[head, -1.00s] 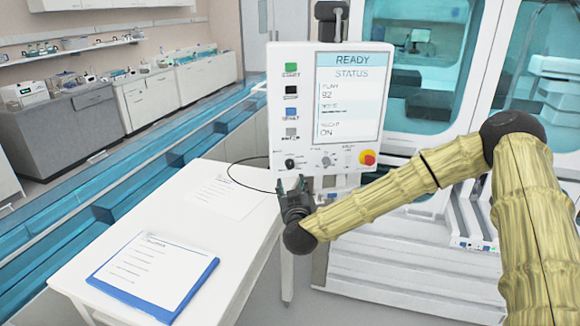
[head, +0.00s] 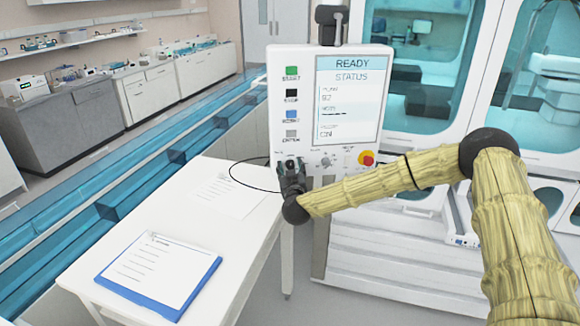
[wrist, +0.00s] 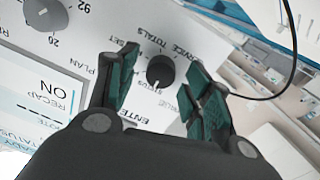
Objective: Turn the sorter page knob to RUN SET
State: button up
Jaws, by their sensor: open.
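The black page knob (wrist: 160,72) sits on the white control panel (head: 300,65), and the wrist view shows small printed labels around it, including SERVICE TOTALS and STATUS. Its light mark seems to face the STATUS side. The panel's screen (head: 348,100) reads READY and STATUS. My gripper (head: 291,170) is at the panel's lower left corner. In the wrist view its green-padded fingers (wrist: 162,68) are open, one on each side of the knob, with gaps to it. Whether the fingertips reach as deep as the knob I cannot tell.
A grey dial (wrist: 45,12) and a red-and-yellow stop button (head: 367,158) are to the right of the knob. Several coloured buttons (head: 291,115) line the panel's left side. A white table (head: 120,235) with a blue clipboard (head: 160,272) stands at the left. A thin black cable (head: 240,185) loops beside the panel.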

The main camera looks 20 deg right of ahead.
jog(key=shift+w, duration=0.1)
jog(key=shift+a, duration=0.1)
jog(key=c, duration=1)
jog(key=shift+c, duration=0.2)
